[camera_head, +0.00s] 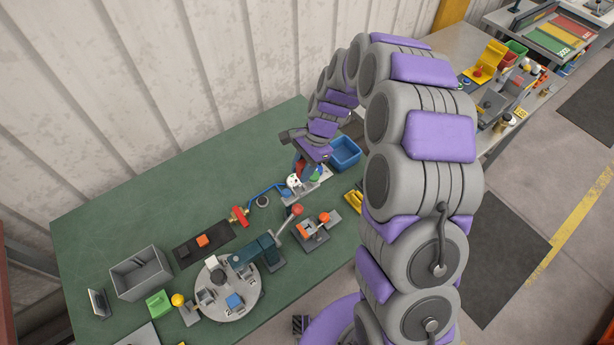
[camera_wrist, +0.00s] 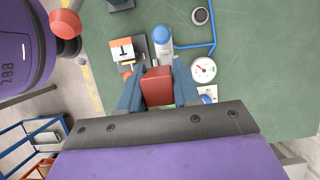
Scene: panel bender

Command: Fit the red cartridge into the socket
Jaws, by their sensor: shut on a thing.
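The red cartridge (camera_wrist: 157,86) is between the two blue fingers of my gripper (camera_wrist: 155,74) in the wrist view, and the fingers are shut on it. In the head view my gripper (camera_head: 303,164) points down over the far part of the green bench, just above a pale plate with a white round gauge. The gauge (camera_wrist: 203,70) also shows in the wrist view, right of the fingers. A bit of red shows at the fingers in the head view. I cannot make out the socket; the cartridge's lower end is hidden in both views.
A blue bin (camera_head: 345,152) stands right beside my gripper. A red-knobbed lever (camera_head: 290,220) and a fixture with orange parts (camera_head: 315,229) stand nearer. A blue pipe (camera_head: 264,188) runs left to a red valve (camera_head: 239,216). The green bench (camera_head: 140,195) is clear at the back left.

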